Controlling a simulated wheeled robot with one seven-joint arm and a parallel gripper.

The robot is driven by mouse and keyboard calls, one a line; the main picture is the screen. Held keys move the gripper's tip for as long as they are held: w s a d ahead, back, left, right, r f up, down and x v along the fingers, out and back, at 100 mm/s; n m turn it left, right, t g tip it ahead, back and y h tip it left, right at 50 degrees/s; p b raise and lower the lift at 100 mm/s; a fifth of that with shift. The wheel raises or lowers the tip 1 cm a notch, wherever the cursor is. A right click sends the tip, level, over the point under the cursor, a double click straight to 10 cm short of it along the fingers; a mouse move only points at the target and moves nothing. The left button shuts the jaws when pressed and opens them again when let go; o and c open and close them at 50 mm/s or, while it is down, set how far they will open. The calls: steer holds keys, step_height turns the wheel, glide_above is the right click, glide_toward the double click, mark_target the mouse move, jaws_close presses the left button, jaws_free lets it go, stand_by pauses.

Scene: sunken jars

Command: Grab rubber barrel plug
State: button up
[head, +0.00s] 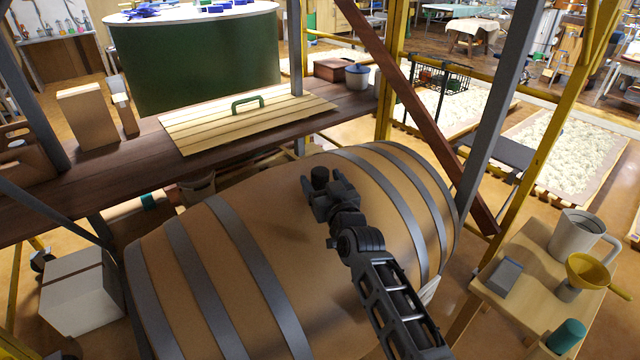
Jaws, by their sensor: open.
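A large wooden barrel (205,265) with grey metal hoops lies on its side in the middle of the head view. A dark rubber plug (319,174) stands upright on top of the barrel, near its middle. My gripper (322,186) is open just in front of the plug, with its fingertips close to the plug's two sides. I cannot tell whether they touch it. The plug's lower part is hidden behind the gripper.
A dark wooden shelf (45,195) behind the barrel holds a slatted lid (205,128) with a green handle. A diagonal brown beam (425,120) and grey posts stand to the right. A small table (525,315) at right holds a jug (574,236) and a yellow funnel (588,268).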

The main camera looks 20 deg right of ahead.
steer(key=shift+w, duration=1.55)
steer(key=shift+c, duration=0.5)
steer(key=c, duration=1)
steer(key=shift+o, duration=0.2)
